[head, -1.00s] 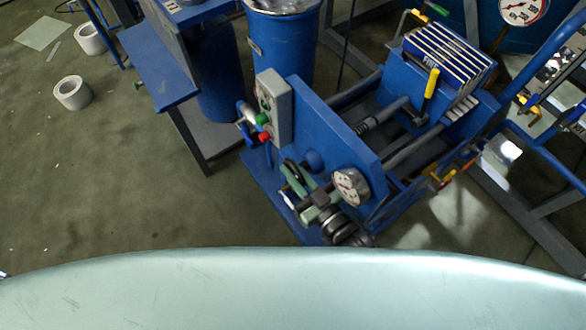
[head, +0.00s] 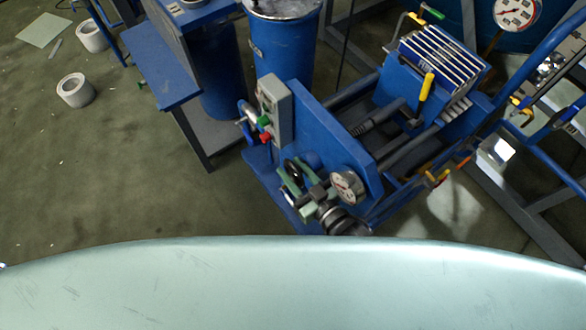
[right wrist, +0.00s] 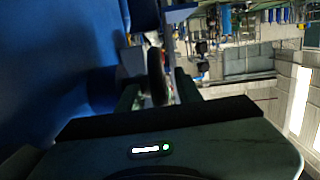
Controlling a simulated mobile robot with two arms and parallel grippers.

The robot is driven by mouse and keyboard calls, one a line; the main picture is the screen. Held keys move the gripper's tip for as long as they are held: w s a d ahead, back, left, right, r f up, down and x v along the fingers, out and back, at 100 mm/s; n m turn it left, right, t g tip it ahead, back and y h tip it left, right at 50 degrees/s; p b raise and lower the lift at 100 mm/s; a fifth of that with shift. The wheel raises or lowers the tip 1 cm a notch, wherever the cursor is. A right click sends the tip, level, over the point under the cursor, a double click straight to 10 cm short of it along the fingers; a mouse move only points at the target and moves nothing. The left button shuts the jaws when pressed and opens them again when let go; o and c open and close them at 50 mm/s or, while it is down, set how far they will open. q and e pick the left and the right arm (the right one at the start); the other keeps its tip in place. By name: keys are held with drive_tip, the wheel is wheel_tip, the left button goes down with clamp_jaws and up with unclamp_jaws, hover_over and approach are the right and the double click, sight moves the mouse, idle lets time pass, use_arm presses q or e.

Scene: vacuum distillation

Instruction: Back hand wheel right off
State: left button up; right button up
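In the right wrist view the wheel (right wrist: 156,76) stands nearly edge-on between the dark fingers of the gripper (right wrist: 158,90), which look spread with a small gap. Whether a finger touches the wheel is hard to tell. My left gripper is not in view.
A grey control box (head: 275,108) with green and red buttons is on the panel's left. A blue cylinder (head: 283,50) stands behind. A blue stand (head: 163,65) and white rolls (head: 75,90) are left. The floor at lower left is clear.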

sight(304, 184)
drive_tip(key=v, duration=0.8)
drive_tip(key=shift+w, duration=0.1)
